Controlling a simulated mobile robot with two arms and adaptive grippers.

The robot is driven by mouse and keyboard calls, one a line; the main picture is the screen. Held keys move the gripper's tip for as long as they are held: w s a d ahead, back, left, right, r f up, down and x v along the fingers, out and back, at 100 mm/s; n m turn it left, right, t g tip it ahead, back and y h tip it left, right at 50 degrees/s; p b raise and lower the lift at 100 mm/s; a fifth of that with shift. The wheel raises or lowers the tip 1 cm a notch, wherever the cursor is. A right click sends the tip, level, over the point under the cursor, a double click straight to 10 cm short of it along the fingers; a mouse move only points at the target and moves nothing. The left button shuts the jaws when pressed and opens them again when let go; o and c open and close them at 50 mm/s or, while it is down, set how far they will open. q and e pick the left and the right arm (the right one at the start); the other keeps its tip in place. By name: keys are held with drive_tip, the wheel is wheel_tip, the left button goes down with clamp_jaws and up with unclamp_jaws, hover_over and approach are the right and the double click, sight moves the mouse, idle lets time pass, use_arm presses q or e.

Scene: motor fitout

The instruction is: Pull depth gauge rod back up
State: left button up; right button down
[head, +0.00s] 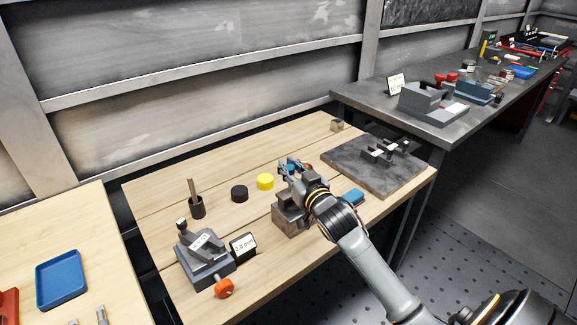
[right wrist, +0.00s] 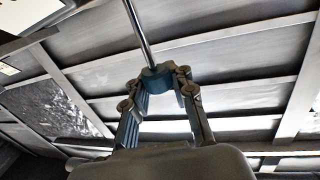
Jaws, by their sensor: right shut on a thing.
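My right gripper (head: 292,167) is over the middle of the wooden table, beside and partly in front of a grey metal block (head: 288,217). The rod runs from the fingertips to the top edge of that view. In the head view the rod cannot be made out, and my gripper and wrist hide part of the block. Whether the rod touches the block cannot be told. My left gripper is not in view.
A black cap (head: 239,194) and a yellow cap (head: 265,182) stand left of the gripper. A dark plate (head: 390,185) with black fixtures lies right. The table's back left is mostly clear.

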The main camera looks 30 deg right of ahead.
drive_tip(key=c, duration=1.1)
unclamp_jaws()
drive_tip(key=shift+s+r, duration=0.2)
drive_tip(key=shift+r, duration=0.05)
drive_tip(key=shift+f, duration=0.1)
drive_tip(key=shift+s, duration=0.35)
drive_tip(key=s+a, duration=0.1)
drive_tip(key=s, duration=1)
drive_tip(key=shift+s+a, duration=0.2)
